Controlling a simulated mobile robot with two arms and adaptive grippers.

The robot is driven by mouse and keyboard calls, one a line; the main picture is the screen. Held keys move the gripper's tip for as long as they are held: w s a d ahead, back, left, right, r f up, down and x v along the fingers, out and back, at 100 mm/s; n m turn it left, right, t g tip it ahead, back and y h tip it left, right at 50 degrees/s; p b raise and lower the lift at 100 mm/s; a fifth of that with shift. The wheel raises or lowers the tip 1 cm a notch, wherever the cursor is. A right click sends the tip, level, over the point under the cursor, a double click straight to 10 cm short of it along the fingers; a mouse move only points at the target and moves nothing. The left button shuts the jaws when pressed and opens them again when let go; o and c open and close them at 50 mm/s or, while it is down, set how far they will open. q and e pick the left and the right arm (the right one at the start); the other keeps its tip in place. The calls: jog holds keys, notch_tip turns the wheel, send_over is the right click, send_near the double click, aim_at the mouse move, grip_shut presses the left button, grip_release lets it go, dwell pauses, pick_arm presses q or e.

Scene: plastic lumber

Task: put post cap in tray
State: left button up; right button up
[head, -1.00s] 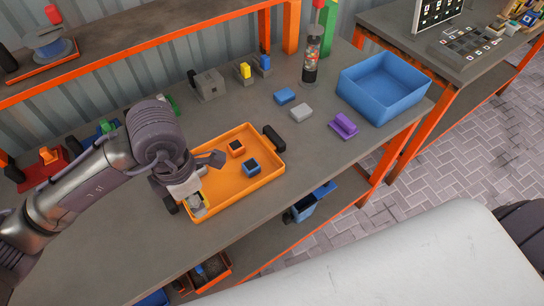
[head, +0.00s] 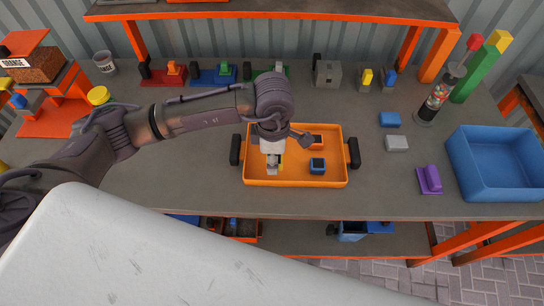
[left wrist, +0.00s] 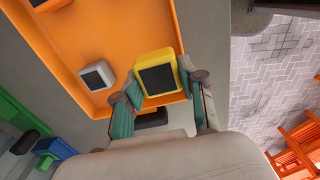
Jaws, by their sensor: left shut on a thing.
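The orange tray (head: 330,182) lies on the grey bench in the middle of the head view. My left gripper (head: 273,168) is over the left part of the tray. It is shut on a yellow post cap with a dark top (left wrist: 158,73), held between its fingers in the left wrist view. In the head view the gripper mostly hides this cap. I cannot tell whether it touches the tray floor. In the tray are a blue cap (head: 317,165), an orange cap (head: 316,140) and a grey cap (left wrist: 97,76). The grey one is hidden in the head view.
Dark handles (head: 354,153) stick out at the tray's ends. A blue bin (head: 460,165), a purple piece (head: 429,180), a grey block (head: 397,143) and a blue block (head: 390,119) lie to the right. Several coloured fixtures stand behind. Bare bench lies left of the tray.

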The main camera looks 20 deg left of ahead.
pick_arm(q)
jog(key=shift+w+a+f, duration=0.3)
jog(key=shift+w, duration=0.15)
jog(key=shift+w+a+f, duration=0.25)
jog(key=shift+w+f, duration=0.05)
jog(key=shift+w, duration=0.15)
jog(key=shift+w+a+f+p, duration=0.1)
jog(key=shift+f+p, duration=0.15)
jog(key=shift+p, duration=0.05)
notch_tip(320, 180, down, 4)
jog(key=shift+r+p, duration=0.15)
jog(key=shift+p, duration=0.5)
jog(key=shift+f, duration=0.25)
jog(key=o, duration=1.1)
jog(key=shift+r, duration=0.1)
pick_arm(e)
jog(key=shift+r, duration=0.95)
jog(key=shift+d, duration=0.1)
